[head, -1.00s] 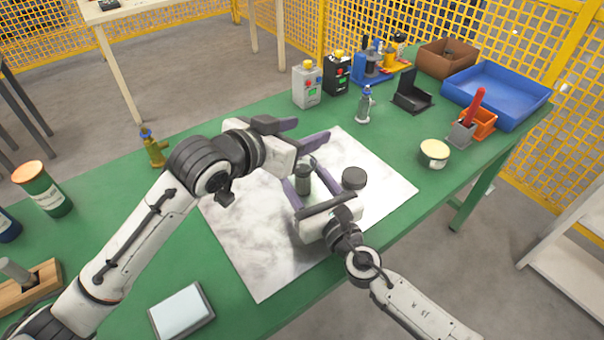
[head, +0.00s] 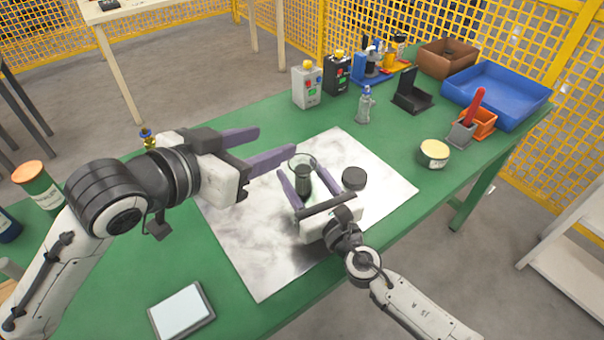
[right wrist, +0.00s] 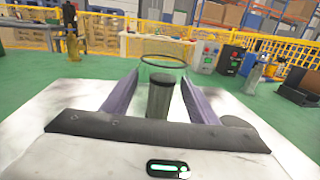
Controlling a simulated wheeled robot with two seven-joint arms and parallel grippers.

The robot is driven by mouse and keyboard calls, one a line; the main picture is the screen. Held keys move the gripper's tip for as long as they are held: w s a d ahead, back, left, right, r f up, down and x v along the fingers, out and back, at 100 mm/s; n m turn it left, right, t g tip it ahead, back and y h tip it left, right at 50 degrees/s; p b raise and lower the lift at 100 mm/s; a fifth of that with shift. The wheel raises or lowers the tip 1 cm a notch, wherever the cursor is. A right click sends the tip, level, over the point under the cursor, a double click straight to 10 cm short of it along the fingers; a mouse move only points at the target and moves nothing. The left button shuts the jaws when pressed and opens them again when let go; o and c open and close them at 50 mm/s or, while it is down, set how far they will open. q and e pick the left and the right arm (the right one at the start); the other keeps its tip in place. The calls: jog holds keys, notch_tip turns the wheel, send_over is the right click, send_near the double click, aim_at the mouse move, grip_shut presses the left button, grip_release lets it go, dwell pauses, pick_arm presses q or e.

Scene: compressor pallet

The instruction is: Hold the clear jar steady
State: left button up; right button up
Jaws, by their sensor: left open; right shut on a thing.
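The clear jar (head: 302,162) stands upright on the pale sheet, with a dark cylinder-shaped filling in its lower part. Its open rim also shows in the right wrist view (right wrist: 163,62). My right gripper (head: 298,174) is shut on the jar, with one purple finger on each side of it. My left gripper (head: 276,141) is open and empty, to the left of the jar and apart from it. A round black lid (head: 354,178) lies on the sheet just right of the right gripper's fingers.
The pale sheet (head: 270,270) covers the middle of the green table. A yellow-topped tin (head: 434,154) and a small bottle (head: 364,105) stand beyond it. Control boxes (head: 307,85) and a blue tray (head: 497,92) are at the back. A flat pad (head: 181,311) lies in front.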

dwell(0.3)
jog(key=o, duration=1.2)
jog(key=v, duration=1.2)
